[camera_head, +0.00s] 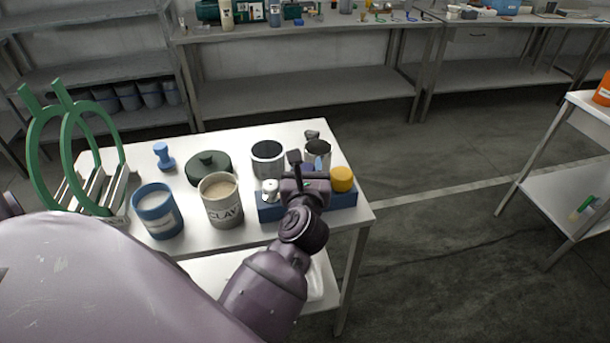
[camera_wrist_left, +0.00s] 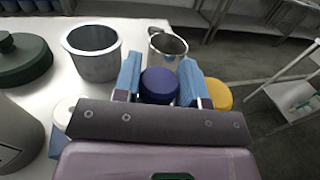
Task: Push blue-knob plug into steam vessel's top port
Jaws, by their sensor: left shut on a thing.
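My left gripper (camera_head: 307,172) is over the blue rack (camera_head: 345,197) on the white table, between a white-knobbed plug (camera_head: 270,189) and a yellow-knobbed plug (camera_head: 342,178). In the left wrist view its light-blue fingers (camera_wrist_left: 159,84) are shut on the dark blue knob of the blue-knob plug (camera_wrist_left: 159,86). The plug's lower part is hidden, so I cannot tell whether it sits in the rack or is lifted. Two open metal vessels stand just behind: a wide one (camera_head: 267,158) and a smaller one (camera_head: 317,150). I cannot tell which vessel is the steam vessel. My right gripper is not in view.
A grey CLAY can (camera_head: 222,207), a blue labelled can (camera_head: 158,216), a dark green lid (camera_head: 208,168), a blue knobbed piece (camera_head: 164,156) and a green ring stand (camera_head: 71,134) occupy the table. Floor is open to the right, before a side shelf (camera_head: 570,206).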

